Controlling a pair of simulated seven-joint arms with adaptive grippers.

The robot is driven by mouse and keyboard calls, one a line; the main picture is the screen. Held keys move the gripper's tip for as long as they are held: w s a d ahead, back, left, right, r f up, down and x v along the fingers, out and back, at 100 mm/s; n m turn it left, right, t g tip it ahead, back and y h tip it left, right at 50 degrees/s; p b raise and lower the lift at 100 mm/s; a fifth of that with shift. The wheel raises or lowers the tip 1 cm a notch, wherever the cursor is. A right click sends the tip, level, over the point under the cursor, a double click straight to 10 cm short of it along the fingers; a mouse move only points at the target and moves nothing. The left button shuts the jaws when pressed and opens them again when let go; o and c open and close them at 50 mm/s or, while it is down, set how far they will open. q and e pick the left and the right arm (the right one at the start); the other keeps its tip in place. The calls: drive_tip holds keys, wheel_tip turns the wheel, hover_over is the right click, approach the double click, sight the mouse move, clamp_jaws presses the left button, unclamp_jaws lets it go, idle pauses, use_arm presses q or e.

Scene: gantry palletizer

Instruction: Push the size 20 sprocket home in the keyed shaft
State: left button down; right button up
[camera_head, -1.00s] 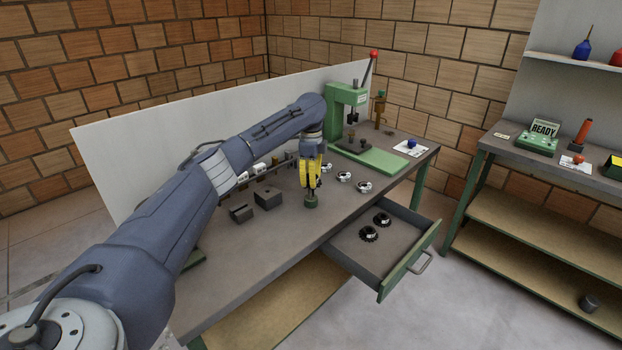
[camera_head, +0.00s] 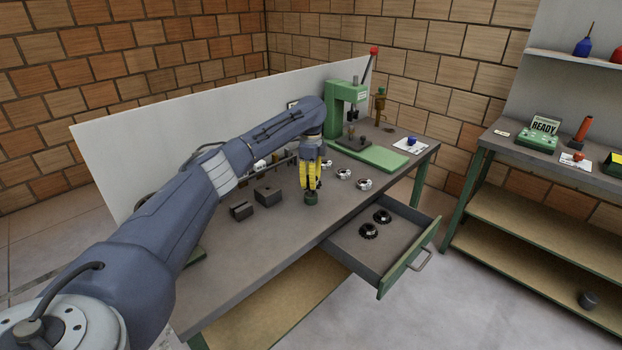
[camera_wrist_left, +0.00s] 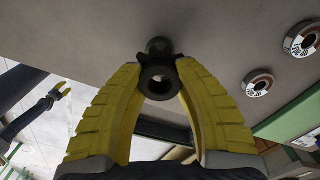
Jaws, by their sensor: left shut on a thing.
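My left gripper (camera_head: 311,192) is pointing down over the bench, and its yellow fingers are shut on a dark piece (camera_wrist_left: 160,84). In the left wrist view this piece shows a ring-shaped end with a hole, gripped between the fingertips (camera_wrist_left: 158,78). A rounded dark end (camera_wrist_left: 158,46) shows just beyond it; I cannot tell whether it is part of the same piece. Two dark toothed sprockets (camera_head: 369,231) and (camera_head: 382,216) lie in the open drawer. I cannot make out a size 20 mark or pick out the keyed shaft. My right gripper (camera_wrist_left: 60,92) is small at the left of the wrist view.
Labelled pale rings (camera_head: 364,184) lie on the bench right of my left gripper. A green press (camera_head: 347,112) stands behind them. Dark blocks (camera_head: 267,194) sit left of the gripper. The open drawer (camera_head: 408,268) juts out in front. The bench front beside the gripper is clear.

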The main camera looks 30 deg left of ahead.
sight(311, 194)
use_arm(q)
drive_tip(key=shift+f, duration=1.9)
drive_tip(key=c, duration=0.9)
unclamp_jaws()
wheel_tip(311, 194, up, 12)
